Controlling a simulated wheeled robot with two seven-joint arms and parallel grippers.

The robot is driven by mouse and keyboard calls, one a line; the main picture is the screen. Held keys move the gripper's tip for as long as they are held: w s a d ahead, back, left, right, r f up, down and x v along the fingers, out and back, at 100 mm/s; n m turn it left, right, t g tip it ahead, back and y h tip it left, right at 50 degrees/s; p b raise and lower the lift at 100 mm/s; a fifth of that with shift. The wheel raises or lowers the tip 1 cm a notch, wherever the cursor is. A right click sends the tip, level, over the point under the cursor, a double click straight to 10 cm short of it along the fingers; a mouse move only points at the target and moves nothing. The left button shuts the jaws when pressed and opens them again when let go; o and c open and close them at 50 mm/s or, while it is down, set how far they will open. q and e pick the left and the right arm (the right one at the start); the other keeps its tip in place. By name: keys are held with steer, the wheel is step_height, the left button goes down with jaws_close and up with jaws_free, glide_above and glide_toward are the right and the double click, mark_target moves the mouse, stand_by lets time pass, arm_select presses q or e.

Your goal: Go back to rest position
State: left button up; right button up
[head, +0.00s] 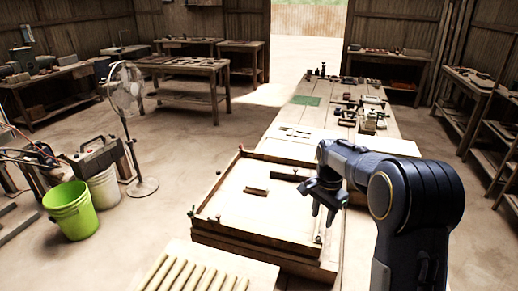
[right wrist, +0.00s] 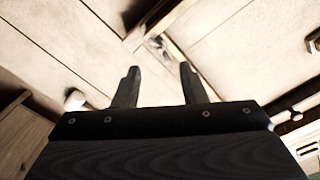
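My right gripper (head: 324,207) hangs over the right edge of the wooden tile press tray (head: 215,245) in the head view. In the right wrist view its two fingers (right wrist: 158,85) stand apart with nothing between them. A metal rod or latch part (head: 319,232) lies along the tray's right side below the fingers. Whether the fingers touch it cannot be told. My left gripper is not in the head view.
A long wooden table (head: 290,130) with tools and a green mat (head: 305,100) runs to the back. Inside the tray lie a small brown block (head: 256,191) and a dark bar (head: 288,175). A slatted rack (head: 195,272) is at the front. A green bucket (head: 70,211) and fan (head: 125,90) stand left.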

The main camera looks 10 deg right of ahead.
steer(key=s+a+r+n+t+y, duration=0.1)
steer(key=s+a+r+n, duration=0.2)
steer(key=s, duration=0.4)
steer(key=s+a+r+n+t+y, duration=0.2)
steer(key=s+n, duration=0.1)
steer(key=s, duration=0.4)
steer(key=s+a+r+n+t+y, duration=0.1)
steer(key=s+a+r+n, duration=0.15)
steer(key=s, duration=0.55)
steer(key=s+a+f+n+t, duration=0.1)
steer(key=s+a+f+n, duration=0.1)
steer(key=s, duration=0.4)
steer(key=shift+s+a+f+n+t, duration=0.35)
steer(key=shift+a+n, duration=0.4)
steer(key=shift+a, duration=0.3)
